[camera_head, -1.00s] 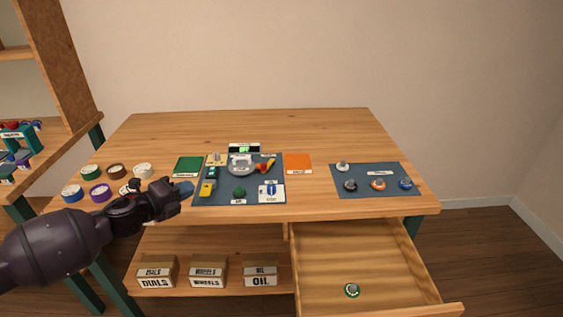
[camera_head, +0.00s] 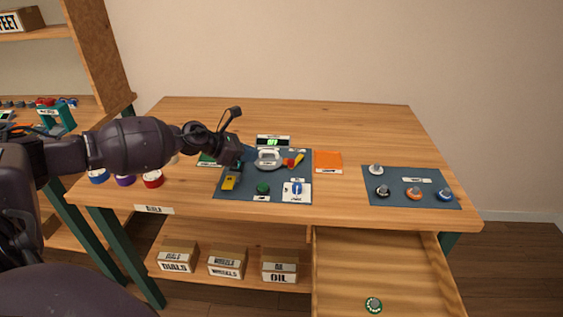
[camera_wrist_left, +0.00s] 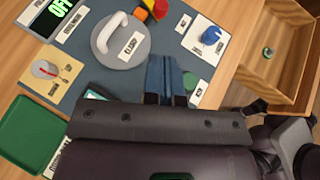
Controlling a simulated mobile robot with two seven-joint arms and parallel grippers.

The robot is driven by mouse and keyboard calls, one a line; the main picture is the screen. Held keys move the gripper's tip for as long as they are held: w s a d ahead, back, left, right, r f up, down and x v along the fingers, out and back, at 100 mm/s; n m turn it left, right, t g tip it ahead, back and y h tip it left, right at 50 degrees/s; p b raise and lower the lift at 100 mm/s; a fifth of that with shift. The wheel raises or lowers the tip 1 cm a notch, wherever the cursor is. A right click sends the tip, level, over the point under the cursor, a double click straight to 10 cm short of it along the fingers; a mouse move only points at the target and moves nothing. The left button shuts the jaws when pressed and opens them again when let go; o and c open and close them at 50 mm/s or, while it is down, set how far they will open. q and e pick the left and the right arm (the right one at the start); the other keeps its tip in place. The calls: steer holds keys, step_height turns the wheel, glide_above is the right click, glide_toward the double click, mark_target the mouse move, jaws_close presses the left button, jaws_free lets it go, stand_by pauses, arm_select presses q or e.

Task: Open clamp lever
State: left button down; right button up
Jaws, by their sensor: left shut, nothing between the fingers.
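The clamp is a round grey disc with a raised white lever handle (camera_head: 268,155), on the blue-grey mat (camera_head: 283,196) in the head view. In the left wrist view its white handle (camera_wrist_left: 108,32) stands on the disc, beside a label reading CLAMP. My left gripper (camera_head: 238,160) is just left of the clamp, over the mat. In the left wrist view its blue fingers (camera_wrist_left: 170,75) are shut, empty and apart from the handle. My right gripper is not in view.
A small display (camera_head: 272,141) behind the clamp reads OFF. A red and yellow part (camera_head: 294,160) lies right of it, and a blue knob on a white plate (camera_head: 297,188) in front. An open drawer (camera_head: 385,275) juts out at the front right. The table's back is clear.

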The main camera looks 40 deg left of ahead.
arm_select(q)
steer(key=shift+d, duration=0.1)
steer(key=shift+w+d+f, duration=0.25)
steer(key=shift+w+f, duration=0.1)
steer(key=shift+w, duration=0.2)
steer(key=b+x, duration=0.2)
steer(key=x, duration=0.5)
steer(key=shift+w+d+f, duration=0.15)
steer(key=shift+w+f, duration=0.05)
steer(key=shift+w, duration=0.05)
steer(key=shift+w+d+f, duration=0.15)
steer(key=shift+w+d, duration=0.05)
steer(key=shift+w, duration=0.15)
